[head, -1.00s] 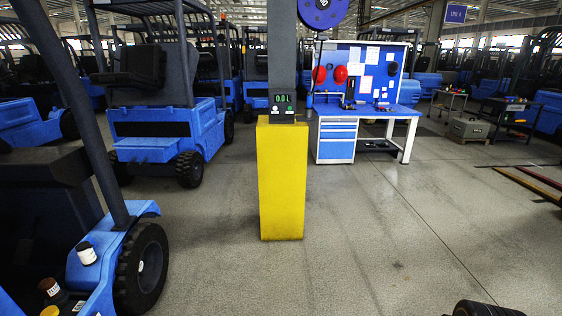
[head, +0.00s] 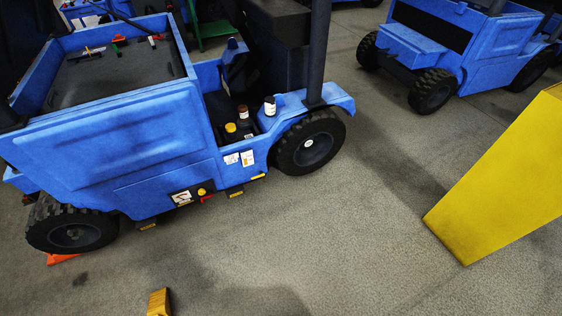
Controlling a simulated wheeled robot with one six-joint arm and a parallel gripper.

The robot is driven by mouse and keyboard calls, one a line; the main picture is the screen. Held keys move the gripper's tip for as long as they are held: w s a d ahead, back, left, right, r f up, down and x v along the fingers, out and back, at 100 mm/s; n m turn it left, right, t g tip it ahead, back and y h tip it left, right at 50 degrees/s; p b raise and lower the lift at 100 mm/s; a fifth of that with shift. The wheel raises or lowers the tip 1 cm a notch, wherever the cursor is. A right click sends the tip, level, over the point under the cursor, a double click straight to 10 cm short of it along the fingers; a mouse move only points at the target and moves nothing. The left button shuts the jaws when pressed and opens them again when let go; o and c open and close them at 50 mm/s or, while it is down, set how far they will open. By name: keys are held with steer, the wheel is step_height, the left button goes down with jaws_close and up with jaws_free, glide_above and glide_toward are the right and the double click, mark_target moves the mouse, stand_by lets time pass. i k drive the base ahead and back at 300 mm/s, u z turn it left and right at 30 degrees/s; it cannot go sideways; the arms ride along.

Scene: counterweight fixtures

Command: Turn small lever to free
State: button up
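A blue forklift (head: 120,150) fills the left of the head view, seen from its side and rear. Low on its side is a dark plate with a white label (head: 182,197), a yellow knob (head: 201,191) and a small red lever-like part (head: 207,198). The red part points slightly sideways; its exact setting is too small to read. On the forklift's dark top deck (head: 110,78) lie several small red, green and dark pieces; I cannot tell whether any is a lever. My gripper is not in view.
A yellow pillar base (head: 500,180) stands on the right. A yellow block (head: 158,302) is on the floor at the bottom edge. Bottles and jars (head: 243,113) stand on the forklift's step. Another blue forklift (head: 460,50) is behind. The floor (head: 330,240) between forklift and pillar is clear.

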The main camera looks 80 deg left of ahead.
mark_target(212, 195)
steer(key=u, duration=4.05)
steer(key=i, duration=1.65)
